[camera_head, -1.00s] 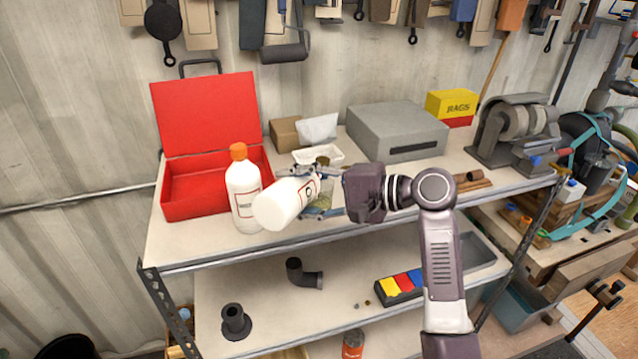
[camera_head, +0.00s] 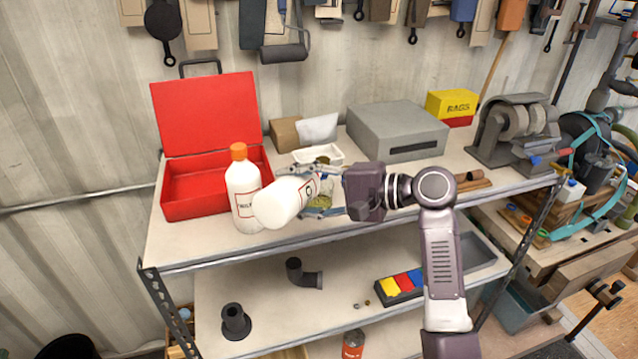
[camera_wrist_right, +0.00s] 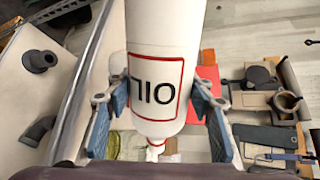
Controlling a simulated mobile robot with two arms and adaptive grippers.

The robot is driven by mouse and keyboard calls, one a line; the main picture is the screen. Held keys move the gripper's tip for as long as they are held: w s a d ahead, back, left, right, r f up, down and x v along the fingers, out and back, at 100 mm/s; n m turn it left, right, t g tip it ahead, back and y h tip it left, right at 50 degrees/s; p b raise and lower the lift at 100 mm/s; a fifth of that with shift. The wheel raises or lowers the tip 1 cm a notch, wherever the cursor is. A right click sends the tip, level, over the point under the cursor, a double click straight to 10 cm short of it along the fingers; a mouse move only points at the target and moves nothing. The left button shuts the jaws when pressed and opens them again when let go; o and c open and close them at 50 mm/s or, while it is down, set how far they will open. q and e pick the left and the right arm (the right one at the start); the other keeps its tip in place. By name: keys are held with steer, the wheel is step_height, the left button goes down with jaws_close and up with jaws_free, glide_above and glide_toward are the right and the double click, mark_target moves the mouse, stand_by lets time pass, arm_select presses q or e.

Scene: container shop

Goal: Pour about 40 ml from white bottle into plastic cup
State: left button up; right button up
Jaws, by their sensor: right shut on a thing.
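My right gripper (camera_head: 318,190) is shut on a white bottle (camera_head: 275,208). The bottle is tipped over, its base towards the head camera and its neck away to the upper right. In the right wrist view, the bottle (camera_wrist_right: 155,60) sits between the two fingers (camera_wrist_right: 160,115); its red-framed label reads OIL upside down, and its narrow neck with a red ring points to the picture's bottom. A clear thing with yellow-green in it (camera_head: 320,203), likely the plastic cup, is partly hidden by the gripper. Whether liquid flows cannot be seen. My left gripper is not in view.
Another white bottle (camera_head: 243,190) with an orange cap stands upright close left of the held bottle. A red open toolbox (camera_head: 185,190) stands behind it. A white tray (camera_head: 333,153) and a grey box (camera_head: 396,130) stand farther back. The shelf's front edge (camera_head: 350,229) is close.

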steer(key=shift+r, duration=0.1)
stand_by(0.3)
steer(key=shift+s+f, duration=0.15)
steer(key=shift+f, duration=0.25)
steer(key=shift+s+a+f+n+t, duration=0.1)
steer(key=shift+f+n+t, duration=0.1)
steer(key=shift+n, duration=0.25)
steer(key=shift+s+a+f+n+t, duration=0.1)
steer(key=shift+n+t, duration=0.1)
steer(key=shift+n, duration=0.25)
steer(key=shift+s+d+f+n+t+h+b, duration=0.1)
steer(key=shift+f+n+t+h+b, duration=0.2)
steer(key=shift+f+n+b, duration=0.6)
steer(key=shift+r, duration=0.3)
steer(key=shift+w+f+b, duration=0.2)
steer(key=shift+w+b, duration=0.1)
steer(key=shift+b, duration=0.35)
steer(key=shift+d+n, duration=0.1)
steer(key=shift+n, duration=0.2)
steer(key=shift+r, duration=0.15)
